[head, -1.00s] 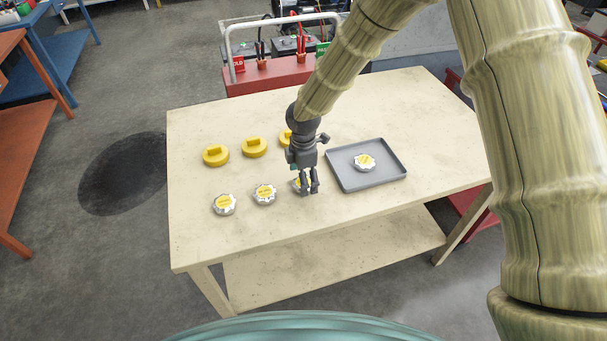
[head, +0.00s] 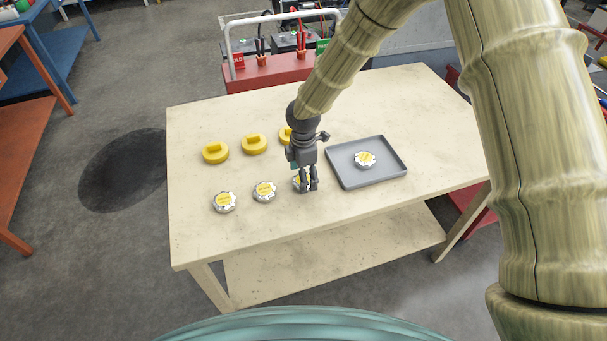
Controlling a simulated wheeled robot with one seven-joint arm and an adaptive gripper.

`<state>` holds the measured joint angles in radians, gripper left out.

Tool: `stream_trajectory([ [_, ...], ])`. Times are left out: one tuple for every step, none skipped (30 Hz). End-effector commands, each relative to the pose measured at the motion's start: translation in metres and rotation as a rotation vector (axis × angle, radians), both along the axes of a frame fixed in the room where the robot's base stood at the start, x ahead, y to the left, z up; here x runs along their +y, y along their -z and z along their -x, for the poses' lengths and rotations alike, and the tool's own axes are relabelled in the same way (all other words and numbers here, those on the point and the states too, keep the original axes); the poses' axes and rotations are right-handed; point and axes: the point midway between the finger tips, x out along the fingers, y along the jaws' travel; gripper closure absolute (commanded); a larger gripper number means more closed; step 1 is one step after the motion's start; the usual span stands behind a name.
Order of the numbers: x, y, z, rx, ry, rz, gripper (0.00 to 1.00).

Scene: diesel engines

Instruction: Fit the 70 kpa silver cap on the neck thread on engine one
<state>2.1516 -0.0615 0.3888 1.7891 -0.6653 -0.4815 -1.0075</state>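Several silver caps with yellow labels are on the cream table: a left cap (head: 224,202), a middle cap (head: 264,191), and a right cap (head: 298,182) partly hidden by my gripper. Another silver cap (head: 365,159) lies in a grey tray (head: 348,182). The labels are too small to read, so I cannot tell which is 70 kpa. My gripper (head: 308,189) points down at the right cap, its fingers overlapping it in the picture. I cannot tell whether the fingers touch or grip it. Engine one and its neck thread do not show.
Several yellow caps (head: 254,144) stand in a row farther back on the table (head: 210,240), one partly behind my arm. A red cart (head: 270,78) with a metal handle stands behind the table. An orange bench (head: 22,150) is at the left. Floor is clear left of the table.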

Motion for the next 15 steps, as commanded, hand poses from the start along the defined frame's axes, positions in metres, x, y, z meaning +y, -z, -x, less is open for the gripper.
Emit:
stream_trajectory([
  [0.0, 0.0, 0.0, 0.0, 0.0, 0.0, 0.42],
  [0.0, 0.0, 0.0, 0.0, 0.0, 0.0, 0.47],
  [0.0, 0.0, 0.0, 0.0, 0.0, 0.0, 0.54],
  [0.0, 0.0, 0.0, 0.0, 0.0, 0.0, 0.6],
  [0.0, 0.0, 0.0, 0.0, 0.0, 0.0, 0.65],
  [0.0, 0.0, 0.0, 0.0, 0.0, 0.0, 0.73],
  [0.0, 0.0, 0.0, 0.0, 0.0, 0.0, 0.78],
  [0.0001, 0.0, 0.0, 0.0, 0.0, 0.0, 0.83],
  [0.0001, 0.0, 0.0, 0.0, 0.0, 0.0, 0.83],
  [0.0001, 0.0, -0.0001, 0.0, 0.0, 0.0, 0.83],
  [0.0001, 0.0, -0.0001, 0.0, 0.0, 0.0, 0.83],
  [0.0001, 0.0, -0.0001, 0.0, 0.0, 0.0, 0.83],
  [0.0001, -0.0002, -0.0001, 0.0, 0.0, 0.0, 0.83],
  [0.0001, -0.0003, -0.0001, 0.0, 0.0, 0.0, 0.83],
  [0.0002, -0.0008, -0.0002, 0.0, 0.0, 0.0, 0.83],
])
